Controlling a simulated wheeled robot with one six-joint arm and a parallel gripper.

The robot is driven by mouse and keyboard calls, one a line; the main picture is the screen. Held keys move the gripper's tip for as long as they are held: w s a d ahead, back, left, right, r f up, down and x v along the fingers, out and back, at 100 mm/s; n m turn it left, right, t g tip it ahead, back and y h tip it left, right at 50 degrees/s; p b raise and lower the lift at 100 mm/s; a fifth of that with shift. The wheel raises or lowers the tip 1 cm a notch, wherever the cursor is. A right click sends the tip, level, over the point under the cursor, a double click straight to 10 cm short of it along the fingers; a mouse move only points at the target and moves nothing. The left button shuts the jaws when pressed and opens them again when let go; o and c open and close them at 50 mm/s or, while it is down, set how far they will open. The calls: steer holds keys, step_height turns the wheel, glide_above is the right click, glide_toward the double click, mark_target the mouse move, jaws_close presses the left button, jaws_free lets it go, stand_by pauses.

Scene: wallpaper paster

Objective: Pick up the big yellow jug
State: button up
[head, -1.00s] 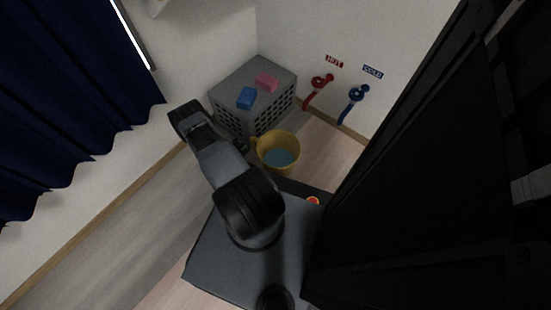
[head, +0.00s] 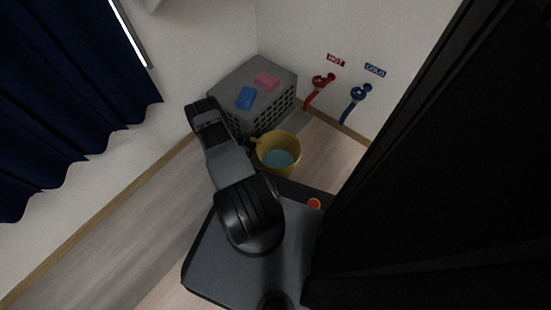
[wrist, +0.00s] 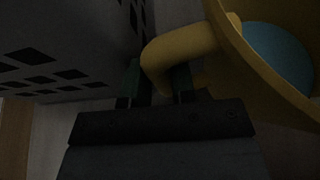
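The big yellow jug (head: 292,145) stands upright on the floor in front of the grey crate, with a blue surface visible inside it. Its handle sticks out to the left, towards my arm. In the wrist view the jug (wrist: 240,60) fills the upper right, its curved handle (wrist: 175,48) reaching in front of my gripper (wrist: 158,82). The two greenish fingers are apart, one on either side of the handle's lower end. I cannot tell whether they touch it. In the head view the fingertips are mostly hidden by my arm.
A grey perforated crate (head: 226,92) stands close behind the jug, with a blue sponge (head: 246,98) and a pink sponge (head: 266,81) on top. A red hot tap (head: 320,82) and a blue cold tap (head: 358,95) are on the wall. Floor lies open at left.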

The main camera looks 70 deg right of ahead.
jaws_close()
steer(key=shift+r, duration=0.2)
stand_by(0.3)
